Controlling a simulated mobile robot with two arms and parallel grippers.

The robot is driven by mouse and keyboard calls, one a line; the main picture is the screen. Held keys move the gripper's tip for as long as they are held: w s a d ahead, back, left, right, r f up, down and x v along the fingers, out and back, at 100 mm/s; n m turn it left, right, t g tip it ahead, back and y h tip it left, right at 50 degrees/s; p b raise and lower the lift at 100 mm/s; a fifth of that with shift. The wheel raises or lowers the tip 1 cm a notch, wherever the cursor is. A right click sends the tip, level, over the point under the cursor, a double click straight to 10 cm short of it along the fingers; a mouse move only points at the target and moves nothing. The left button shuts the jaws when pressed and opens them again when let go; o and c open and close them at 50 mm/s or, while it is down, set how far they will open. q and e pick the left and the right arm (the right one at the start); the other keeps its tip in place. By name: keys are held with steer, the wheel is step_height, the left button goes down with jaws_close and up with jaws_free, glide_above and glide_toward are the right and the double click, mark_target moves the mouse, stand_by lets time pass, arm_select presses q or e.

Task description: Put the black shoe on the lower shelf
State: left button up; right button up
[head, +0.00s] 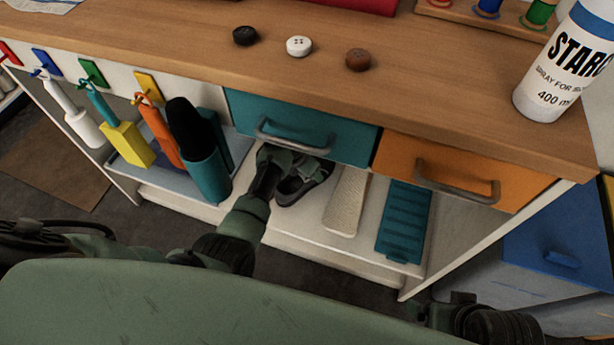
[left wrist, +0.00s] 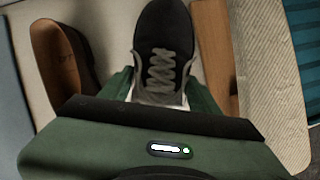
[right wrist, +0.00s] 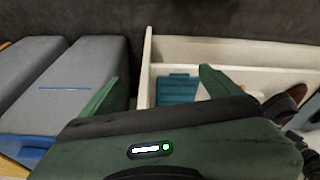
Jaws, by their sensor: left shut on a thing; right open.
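The black shoe (left wrist: 163,30), with grey laces and a pale sole edge, is between the two fingers of my left gripper (left wrist: 160,97), which is shut on it. In the head view the black shoe (head: 306,188) is partly hidden by my left gripper (head: 278,165). It is over the white lower shelf (head: 295,228), under the teal drawer; I cannot tell whether its sole touches the shelf. My right gripper (right wrist: 160,92) is open and empty, away from the shoe, near the front right of the bench.
A brown shoe (left wrist: 60,62) lies left of the black shoe. A beige textured insole (head: 345,200) and a teal ridged mat (head: 403,222) lie to the right. The teal drawer (head: 300,125) and orange drawer (head: 455,172) hang above.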

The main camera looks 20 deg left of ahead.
arm_select(q)
step_height(320, 180, down, 3)
steer(key=shift+r+b, duration=0.1)
steer(key=shift+b, duration=0.4)
arm_select(e)
steer(key=w+a+r+t, duration=0.1)
steer(key=w+t, duration=0.2)
steer(key=w, duration=0.2)
steer(key=shift+w+a+y, duration=0.4)
arm_select(q)
steer(key=o, duration=1.8)
steer(key=shift+f, duration=0.25)
arm_select(e)
steer(key=shift+w+r, duration=0.1)
arm_select(q)
steer(key=shift+r, duration=0.1)
